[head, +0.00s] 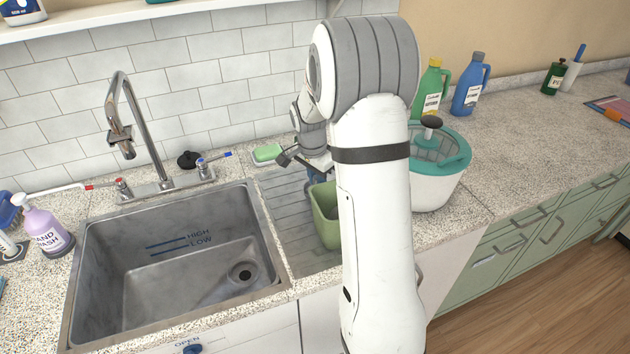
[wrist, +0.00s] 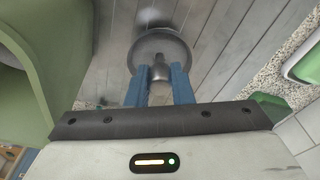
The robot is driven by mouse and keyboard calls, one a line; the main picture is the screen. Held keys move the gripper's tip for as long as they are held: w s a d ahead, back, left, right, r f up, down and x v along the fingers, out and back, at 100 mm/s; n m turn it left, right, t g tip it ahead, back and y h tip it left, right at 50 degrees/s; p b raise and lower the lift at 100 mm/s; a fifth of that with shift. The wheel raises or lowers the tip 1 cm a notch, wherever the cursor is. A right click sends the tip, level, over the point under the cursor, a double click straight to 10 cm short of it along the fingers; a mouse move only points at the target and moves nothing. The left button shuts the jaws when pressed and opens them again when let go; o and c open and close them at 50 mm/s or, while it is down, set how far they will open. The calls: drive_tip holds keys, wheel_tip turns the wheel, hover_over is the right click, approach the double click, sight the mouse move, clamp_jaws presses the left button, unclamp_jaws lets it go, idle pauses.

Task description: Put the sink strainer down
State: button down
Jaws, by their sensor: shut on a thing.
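The sink strainer (wrist: 147,45) is a round grey metal piece with a short knob, in the upper middle of the wrist view. My gripper (wrist: 157,77) has blue fingers on either side of the knob and is shut on it. The strainer is over the grey grooved draining board (wrist: 225,55). I cannot tell whether it touches the board. In the head view my gripper (head: 312,182) shows only partly, over the draining board (head: 283,215) right of the sink (head: 130,280); my arm hides the rest, and the strainer is not visible there.
A green tub (head: 326,218) stands close to my gripper on the board. Green soap in a dish (head: 267,153) sits by the wall. A white and teal container (head: 436,185) is to the right. The sink has an open drain (head: 242,272); a black stopper (head: 187,159) lies behind it.

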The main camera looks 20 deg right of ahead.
drive_tip(key=shift+f, duration=0.45)
drive_tip(key=shift+f, duration=0.25)
drive_tip(key=c, duration=1.3)
unclamp_jaws()
drive_tip(key=shift+r, duration=0.1)
wheel_tip(320, 180, up, 12)
drive_tip(key=a+b, duration=0.1)
drive_tip(key=a, duration=0.1)
drive_tip(key=s+a+n, duration=0.3)
drive_tip(key=s+n, duration=0.1)
drive_tip(key=s, duration=0.4)
drive_tip(key=s+a+r+n+t, duration=0.1)
drive_tip(key=s+a+n, duration=0.2)
drive_tip(key=s, duration=0.6)
drive_tip(key=s+a+n+t+y, duration=0.1)
drive_tip(key=s+a+n, duration=0.2)
drive_tip(key=s+n, duration=0.3)
drive_tip(key=shift+s+a+r+n, duration=0.1)
drive_tip(key=shift+s+r+n, duration=0.1)
drive_tip(key=shift+s, duration=0.65)
drive_tip(key=shift+s+a+r+n, duration=0.1)
drive_tip(key=shift+s+r, duration=0.1)
drive_tip(key=shift+s, duration=0.6)
